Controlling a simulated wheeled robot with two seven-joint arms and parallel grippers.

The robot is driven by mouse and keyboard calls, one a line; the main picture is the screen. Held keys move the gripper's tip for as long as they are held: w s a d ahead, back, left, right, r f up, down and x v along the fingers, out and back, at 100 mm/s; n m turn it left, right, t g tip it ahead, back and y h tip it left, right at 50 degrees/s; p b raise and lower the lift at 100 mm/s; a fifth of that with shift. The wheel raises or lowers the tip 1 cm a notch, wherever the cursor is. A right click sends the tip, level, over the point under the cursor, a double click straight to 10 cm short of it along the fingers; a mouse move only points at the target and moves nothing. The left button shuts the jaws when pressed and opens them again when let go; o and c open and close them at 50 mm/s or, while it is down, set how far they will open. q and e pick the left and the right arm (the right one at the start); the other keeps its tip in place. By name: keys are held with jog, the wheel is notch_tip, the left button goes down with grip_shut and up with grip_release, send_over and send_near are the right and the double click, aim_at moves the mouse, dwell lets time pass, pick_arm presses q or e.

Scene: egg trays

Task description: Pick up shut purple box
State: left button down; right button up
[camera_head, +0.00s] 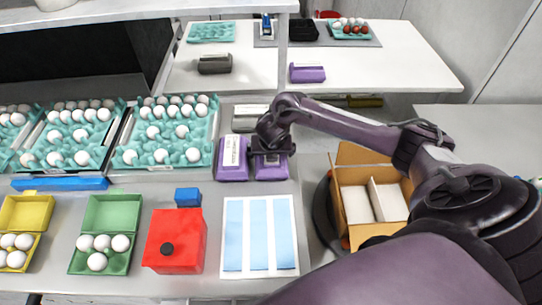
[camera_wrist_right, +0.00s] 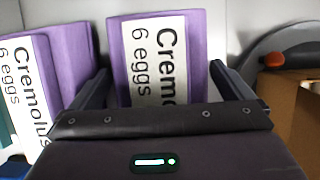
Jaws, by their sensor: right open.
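Two shut purple egg boxes with white labels stand side by side on the table in the head view, a left one (camera_head: 232,172) and a right one (camera_head: 270,172). My right gripper (camera_head: 272,152) is over the right box and hides part of it. In the right wrist view the right box (camera_wrist_right: 196,50) lies between the two spread fingers of the gripper (camera_wrist_right: 159,68). The left box (camera_wrist_right: 72,48) is just outside the left finger. I cannot tell whether the fingers touch the right box. My left gripper is not in view.
Teal trays of white eggs (camera_head: 214,128) are at the left. A red box (camera_head: 176,240), an open green box (camera_head: 110,212) with eggs and a blue-striped sheet (camera_head: 230,262) lie nearer. An open cardboard box (camera_head: 350,176) stands right. Another purple box (camera_head: 307,73) is on the far table.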

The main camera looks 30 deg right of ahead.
jog(key=c, duration=0.6)
jog(key=shift+c, duration=0.2)
